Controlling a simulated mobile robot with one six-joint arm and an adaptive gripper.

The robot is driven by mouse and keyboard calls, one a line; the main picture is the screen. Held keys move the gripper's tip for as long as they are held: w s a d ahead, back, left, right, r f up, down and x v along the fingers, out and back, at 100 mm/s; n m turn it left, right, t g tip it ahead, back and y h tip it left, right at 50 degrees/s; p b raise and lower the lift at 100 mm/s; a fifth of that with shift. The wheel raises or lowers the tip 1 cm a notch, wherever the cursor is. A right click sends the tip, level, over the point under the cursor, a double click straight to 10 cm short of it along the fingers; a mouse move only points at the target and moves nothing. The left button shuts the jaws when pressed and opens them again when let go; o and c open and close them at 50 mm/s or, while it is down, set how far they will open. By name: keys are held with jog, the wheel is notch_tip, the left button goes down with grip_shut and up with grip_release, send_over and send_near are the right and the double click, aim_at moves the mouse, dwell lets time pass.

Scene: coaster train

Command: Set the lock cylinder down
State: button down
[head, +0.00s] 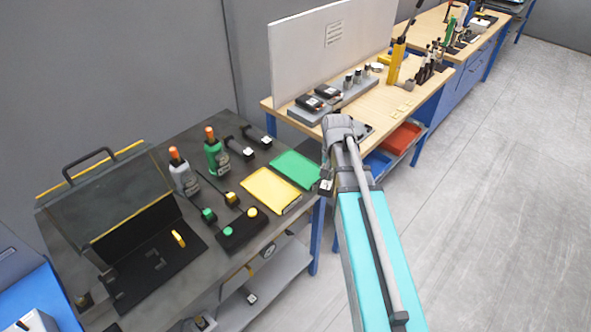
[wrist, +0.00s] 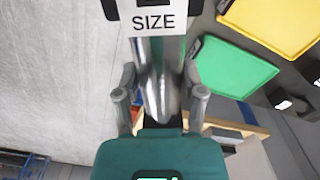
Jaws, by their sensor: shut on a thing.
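My gripper (wrist: 157,78) is shut on a shiny metal cylinder, which I take for the lock cylinder (wrist: 158,85). It lies lengthwise between the fingers in the wrist view. A white label reading SIZE (wrist: 153,21) shows at its far end, with dark parts at both sides; whether the label belongs to it I cannot tell. In the head view my gripper (head: 327,181) is small and partly hidden by my arm, just past the right edge of the dark bench (head: 225,262). The green tray (head: 297,168) and yellow tray (head: 270,191) lie on that bench, close by.
An open case (head: 108,205) stands at the bench's left. Two bottles (head: 216,157), dark labelled tools (head: 240,149) and a black block with coloured knobs (head: 241,230) stand on the bench. A wooden bench (head: 408,103) stands behind. Both trays look empty.

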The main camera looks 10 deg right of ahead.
jog(key=w+a+n, duration=0.3)
jog(key=a+n, duration=0.3)
jog(key=w+a+r+n+p, duration=0.1)
jog(key=w+a+n, duration=0.1)
jog(key=a+n, duration=0.5)
jog(key=shift+w, duration=0.4)
jog(key=b, duration=0.9)
send_over(301, 172)
jog(key=shift+a+f, duration=0.1)
jog(key=shift+f, duration=4.4)
jog(key=shift+f, duration=0.1)
